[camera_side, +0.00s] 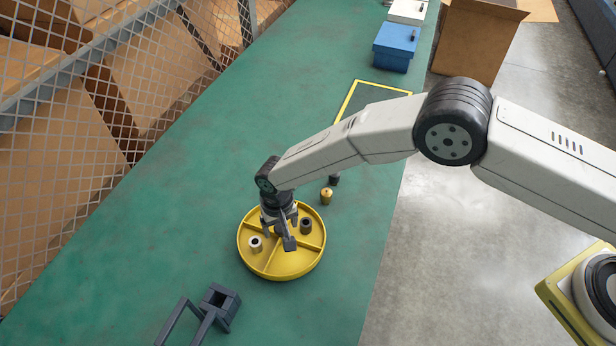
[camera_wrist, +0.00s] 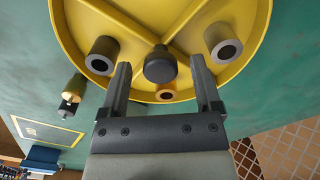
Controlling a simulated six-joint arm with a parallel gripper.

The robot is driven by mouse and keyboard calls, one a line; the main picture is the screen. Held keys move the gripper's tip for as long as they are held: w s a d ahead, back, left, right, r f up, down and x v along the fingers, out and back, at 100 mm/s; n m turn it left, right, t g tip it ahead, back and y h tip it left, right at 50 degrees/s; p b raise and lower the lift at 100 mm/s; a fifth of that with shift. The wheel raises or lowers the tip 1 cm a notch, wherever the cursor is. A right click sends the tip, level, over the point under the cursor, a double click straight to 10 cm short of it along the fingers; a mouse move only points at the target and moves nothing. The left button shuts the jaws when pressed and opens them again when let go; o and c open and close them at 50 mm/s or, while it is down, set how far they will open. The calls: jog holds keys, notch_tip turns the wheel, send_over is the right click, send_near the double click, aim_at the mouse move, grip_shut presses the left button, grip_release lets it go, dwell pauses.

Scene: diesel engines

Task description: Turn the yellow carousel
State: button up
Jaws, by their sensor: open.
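The yellow carousel (camera_side: 285,265) is a round, shallow tray with raised dividers, lying on the green bench. It also fills the top of the wrist view (camera_wrist: 130,38). A dark grey knob (camera_wrist: 160,66) stands at its centre. Compartments hold a dark ring-shaped part (camera_wrist: 102,56), a silver one (camera_wrist: 223,45) and a brass-coloured one (camera_wrist: 166,92). My gripper (camera_side: 281,236) points down over the carousel's middle. In the wrist view its open fingers (camera_wrist: 161,72) lie on either side of the knob, with gaps visible. I cannot tell their exact height against it.
A small brass part (camera_side: 327,196) stands on the bench just behind the carousel, with a black part beyond it. A dark grey holder (camera_side: 220,304) is at the front left. A yellow-outlined area (camera_side: 366,98) and blue box (camera_side: 396,47) lie farther back. Mesh fencing borders the left.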

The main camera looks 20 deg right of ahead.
grip_shut()
dwell(1.4)
